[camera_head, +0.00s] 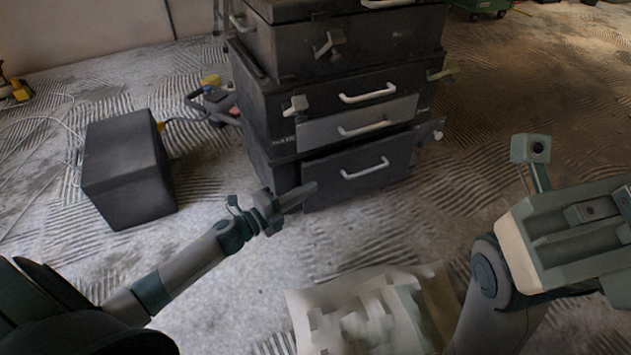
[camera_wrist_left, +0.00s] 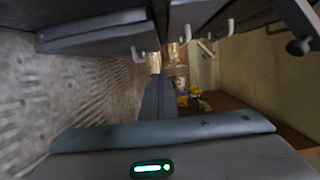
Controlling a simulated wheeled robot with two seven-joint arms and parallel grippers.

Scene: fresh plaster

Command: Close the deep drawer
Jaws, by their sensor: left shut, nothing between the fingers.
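The deep drawer (camera_head: 326,176) is the lowest one in the dark tool chest in the head view. It has a plain dark front and a pale bar handle (camera_head: 364,168). Its front appears to stand somewhat out from the chest body; the exact gap is hard to tell. My left gripper (camera_head: 306,192) is shut and empty, its tips by the drawer's lower left edge; contact cannot be told. In the left wrist view, its shut fingers (camera_wrist_left: 158,98) point ahead, below dark fronts with pale handles. My right arm shows at the right of the head view, its fingertips out of sight.
A grey shallow drawer (camera_head: 318,132) sits above the deep one, with more stacked cases (camera_head: 290,50) on top. A dark box (camera_head: 125,165) stands on the floor at left. A pale, paint-marked sheet or bag (camera_head: 330,315) lies in front.

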